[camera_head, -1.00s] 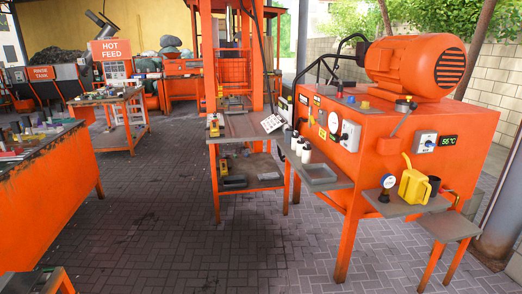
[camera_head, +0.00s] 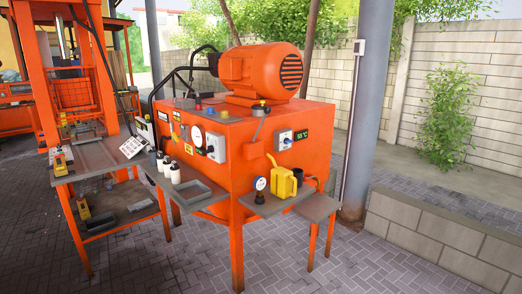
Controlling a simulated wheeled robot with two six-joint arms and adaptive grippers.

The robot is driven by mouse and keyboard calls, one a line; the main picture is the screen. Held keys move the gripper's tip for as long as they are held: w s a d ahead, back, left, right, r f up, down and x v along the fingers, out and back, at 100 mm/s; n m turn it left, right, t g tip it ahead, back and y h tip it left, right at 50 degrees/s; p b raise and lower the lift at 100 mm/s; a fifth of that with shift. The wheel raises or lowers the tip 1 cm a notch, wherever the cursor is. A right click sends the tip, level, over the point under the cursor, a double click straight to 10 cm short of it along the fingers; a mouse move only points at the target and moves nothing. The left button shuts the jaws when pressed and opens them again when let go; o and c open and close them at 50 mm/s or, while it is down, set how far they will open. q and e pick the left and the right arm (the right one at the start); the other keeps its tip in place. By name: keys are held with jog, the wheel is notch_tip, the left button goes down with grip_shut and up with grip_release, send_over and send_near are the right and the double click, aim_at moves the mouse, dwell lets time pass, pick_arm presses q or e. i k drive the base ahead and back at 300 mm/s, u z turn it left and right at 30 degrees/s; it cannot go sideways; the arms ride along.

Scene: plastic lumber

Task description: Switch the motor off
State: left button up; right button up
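The orange motor (camera_head: 262,72) lies on top of a big orange machine cabinet (camera_head: 250,143), its dark vent grille facing right. On the left face is another grey box (camera_head: 214,147) with a dark knob, next to a round white gauge (camera_head: 197,135). The knob positions are too small to read. Neither of my grippers is in view.
A pillar (camera_head: 367,110) and a low wall (camera_head: 430,232) are at right. The paving in front is clear.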

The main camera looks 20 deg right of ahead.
aim_at(210, 148)
jog(key=u, duration=0.95)
jog(key=i, duration=3)
jog(key=z, duration=3.65)
